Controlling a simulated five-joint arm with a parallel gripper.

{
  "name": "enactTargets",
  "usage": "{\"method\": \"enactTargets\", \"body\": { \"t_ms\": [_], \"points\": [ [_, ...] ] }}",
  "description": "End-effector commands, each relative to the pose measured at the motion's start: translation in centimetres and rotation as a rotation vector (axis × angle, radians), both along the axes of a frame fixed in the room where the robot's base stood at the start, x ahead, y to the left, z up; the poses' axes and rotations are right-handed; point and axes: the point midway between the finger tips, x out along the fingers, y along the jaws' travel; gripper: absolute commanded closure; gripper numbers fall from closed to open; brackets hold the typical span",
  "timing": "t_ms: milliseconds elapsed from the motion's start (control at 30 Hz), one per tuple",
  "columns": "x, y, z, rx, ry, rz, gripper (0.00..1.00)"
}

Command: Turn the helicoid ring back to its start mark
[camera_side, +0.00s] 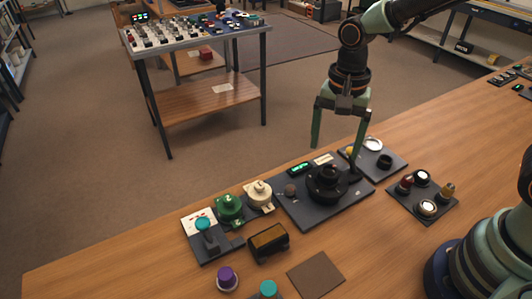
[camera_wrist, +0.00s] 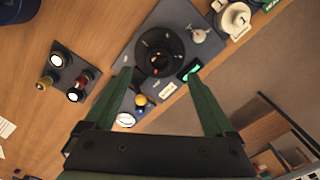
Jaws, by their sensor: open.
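The helicoid ring is a black round part (camera_side: 327,182) on a dark grey base plate (camera_side: 299,213) on the wooden bench. In the wrist view the black ring (camera_wrist: 160,50) shows from above, with a dark centre, small light marks and a red spot on its near rim. My gripper (camera_side: 334,160) is open and points down above the plate, just behind the ring in the side view. I cannot tell whether a fingertip touches the ring.
A lit green display (camera_side: 301,168) sits at the plate's back edge. A green device (camera_side: 229,207) and a cream device (camera_side: 259,194) stand left. A small plate with red and yellow knobs (camera_side: 422,207) lies right. An amber-windowed box (camera_side: 268,242) and bare brown mat (camera_side: 316,274) lie in front.

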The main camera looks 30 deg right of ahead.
Motion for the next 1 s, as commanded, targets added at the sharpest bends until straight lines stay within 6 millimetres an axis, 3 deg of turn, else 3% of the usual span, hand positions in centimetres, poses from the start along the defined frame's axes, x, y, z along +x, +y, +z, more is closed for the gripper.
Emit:
{"method": "enactTargets", "body": {
  "t_ms": [200,400,833,867,1000],
  "points": [
    [-0.1,-0.1,-4.3,-0.001,0.005,0.001,0.11],
    [-0.1,0.0,-6.7,-0.001,0.003,0.001,0.11],
    [0.0,0.0,-7.5,0.001,-0.001,0.001,0.11],
    [0.0,0.0,-7.5,0.001,-0.001,0.001,0.19],
    [0.0,0.0,-7.5,0.001,-0.001,0.001,0.72]
  ]
}}
